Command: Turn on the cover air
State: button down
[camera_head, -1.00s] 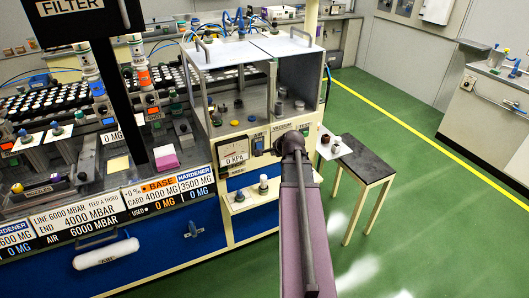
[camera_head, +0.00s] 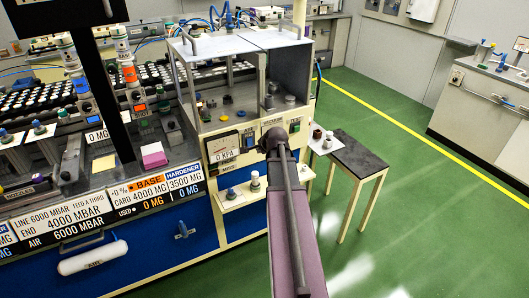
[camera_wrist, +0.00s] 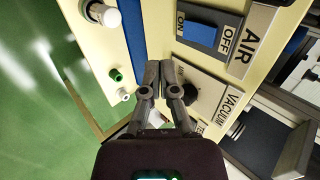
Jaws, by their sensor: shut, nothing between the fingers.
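The blue AIR switch (camera_wrist: 200,33) sits on a cream panel at the top of the wrist view, between the words ON and OFF, beside the AIR label (camera_wrist: 250,50). I cannot tell which way it is set. In the head view a small blue switch (camera_head: 249,141) shows between the 0 KPA gauge (camera_head: 224,146) and the end of my arm. My gripper (camera_wrist: 166,65) is shut and empty, its fingertips below and left of the AIR switch in the wrist view, apart from it in the picture. In the head view my arm hides the fingers.
The VACUUM label (camera_wrist: 228,112) and a dark round knob lie right of my fingers. White and green fittings (camera_wrist: 116,75) stand out from a ledge on the left. A small black-topped table (camera_head: 358,155) stands right of the machine. Green floor is open beyond it.

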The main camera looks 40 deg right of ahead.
aim_at(250, 142)
jog(key=w+d+f+b, duration=0.1)
jog(key=w+f+b, duration=0.1)
jog(key=w, duration=0.4)
jog(key=shift+w+d+f, duration=0.15)
jog(key=shift+d+f, duration=0.1)
jog(key=shift+f, duration=0.35)
jog(key=shift+d+b, duration=0.2)
jog(key=shift+b, duration=0.2)
